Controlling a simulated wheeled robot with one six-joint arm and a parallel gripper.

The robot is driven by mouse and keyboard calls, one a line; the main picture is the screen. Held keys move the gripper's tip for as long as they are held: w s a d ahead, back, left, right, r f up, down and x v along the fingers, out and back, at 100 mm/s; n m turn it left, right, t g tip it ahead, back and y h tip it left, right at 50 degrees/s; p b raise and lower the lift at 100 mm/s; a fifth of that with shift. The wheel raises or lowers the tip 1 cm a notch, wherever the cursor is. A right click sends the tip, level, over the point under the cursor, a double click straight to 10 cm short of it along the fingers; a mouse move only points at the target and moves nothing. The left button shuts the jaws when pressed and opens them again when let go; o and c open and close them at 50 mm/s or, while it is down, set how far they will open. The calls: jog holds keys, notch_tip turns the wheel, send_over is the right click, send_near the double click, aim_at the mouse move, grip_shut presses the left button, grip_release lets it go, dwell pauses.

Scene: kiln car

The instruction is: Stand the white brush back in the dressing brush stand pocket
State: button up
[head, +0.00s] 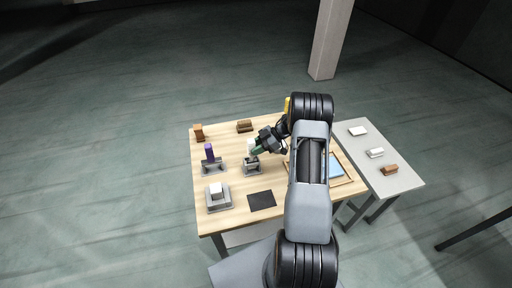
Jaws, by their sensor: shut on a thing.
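My gripper (258,150) is over the middle of the wooden table, reaching in from the right. It is shut on the white brush (250,144), which shows as a small pale shape at the fingertips. A small grey stand (252,170) with a pocket is right below the brush. I cannot tell whether the brush's lower end is inside the pocket or just above it. A green part shows at the fingertips; what it belongs to is unclear. The gripper partly hides the brush.
A purple-topped item (209,151) stands in another grey holder to the left. A grey block with a white piece (217,190) and a dark mat (262,200) lie in front. Brown blocks (244,126) stand at the back. A grey side table (385,160) holds several small blocks.

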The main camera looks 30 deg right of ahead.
jog(key=shift+f+b, duration=0.4)
jog(key=shift+f, duration=0.35)
jog(key=o, duration=1.1)
jog(key=shift+d+r, duration=0.1)
jog(key=shift+d, duration=0.05)
jog(key=shift+p+v, duration=0.95)
jog(key=shift+v, duration=2.85)
